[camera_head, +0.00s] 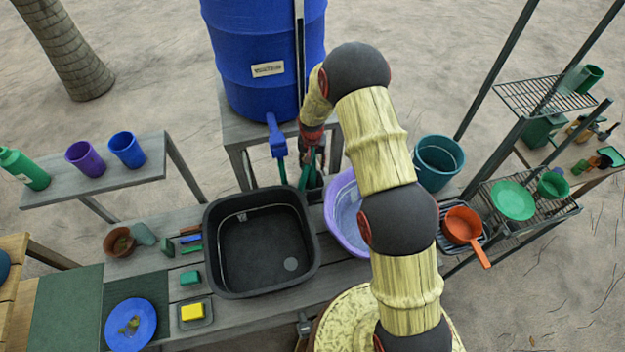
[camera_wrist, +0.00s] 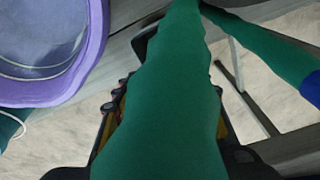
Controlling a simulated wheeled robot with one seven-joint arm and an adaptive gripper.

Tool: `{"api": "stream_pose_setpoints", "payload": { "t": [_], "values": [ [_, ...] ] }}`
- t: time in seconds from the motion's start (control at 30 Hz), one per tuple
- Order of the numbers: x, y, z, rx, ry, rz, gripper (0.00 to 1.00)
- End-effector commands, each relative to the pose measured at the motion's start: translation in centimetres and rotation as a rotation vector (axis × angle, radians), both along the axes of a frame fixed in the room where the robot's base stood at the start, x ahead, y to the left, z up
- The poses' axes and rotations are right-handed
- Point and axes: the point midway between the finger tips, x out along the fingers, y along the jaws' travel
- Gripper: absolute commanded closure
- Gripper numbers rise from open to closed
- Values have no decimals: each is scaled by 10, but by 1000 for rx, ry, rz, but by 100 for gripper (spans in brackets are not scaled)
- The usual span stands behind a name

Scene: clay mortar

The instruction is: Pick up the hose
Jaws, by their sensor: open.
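The green hose (camera_wrist: 160,110) fills the middle of the wrist view, running toward the camera, between the two fingers of my gripper (camera_wrist: 164,105). My gripper is open, with dark finger parts showing on either side of the hose. I cannot tell whether they touch it. Another stretch of green hose runs at upper right to a blue fitting (camera_wrist: 312,88). In the head view, the hose (camera_head: 282,172) hangs below the blue tap (camera_head: 277,135) of the blue barrel (camera_head: 262,45). My gripper (camera_head: 311,172) is pointed down beside it, partly hidden by my arm.
A purple basin (camera_head: 345,215) is close to the right of my gripper, and a black sink tub (camera_head: 262,245) is at front left. The barrel stands on a grey wooden stand (camera_head: 232,128). A teal bucket (camera_head: 438,160) is farther right.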

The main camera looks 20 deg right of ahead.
Motion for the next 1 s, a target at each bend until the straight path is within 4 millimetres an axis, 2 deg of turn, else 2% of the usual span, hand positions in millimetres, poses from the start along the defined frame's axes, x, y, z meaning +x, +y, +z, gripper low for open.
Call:
{"api": "stream_pose_setpoints", "payload": {
  "t": [0.77, 1.0],
  "values": [
    [0, 0, 0, 0, 1, 0, 100],
    [0, 0, 2, 0, -1, 0, 100]
  ]
}}
